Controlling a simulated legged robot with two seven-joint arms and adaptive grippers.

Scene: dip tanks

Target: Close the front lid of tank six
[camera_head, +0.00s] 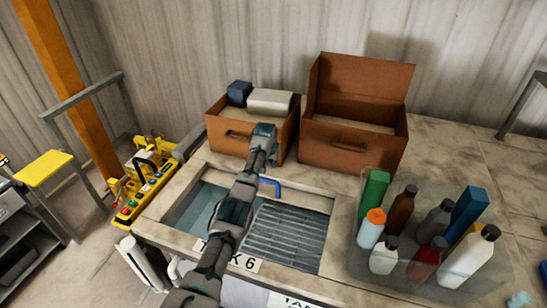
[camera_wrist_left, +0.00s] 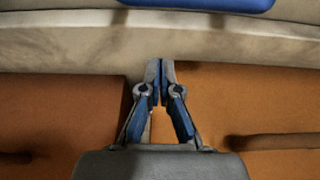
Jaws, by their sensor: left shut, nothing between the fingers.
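Tank six (camera_head: 148,224) is set in the worktop, with a "TANK 6" label (camera_head: 243,262) at its near edge. Its opening shows a slatted grey grate (camera_head: 290,235) on the right and a smooth blue-grey area (camera_head: 203,203) on the left. I cannot tell which part is the front lid. A blue handle (camera_head: 270,186) shows by the far edge. My left arm crosses the tank, and the left gripper (camera_head: 265,130) is beyond it, before the brown boxes. In the wrist view the left gripper (camera_wrist_left: 160,65) is shut and empty, apart from a blue piece (camera_wrist_left: 195,4).
Two brown boxes, one holding items (camera_head: 222,128) and one with a raised lid (camera_head: 340,145), stand behind the tank. A clear tray (camera_head: 360,262) of bottles is at right. A yellow button panel (camera_head: 150,190) is at left.

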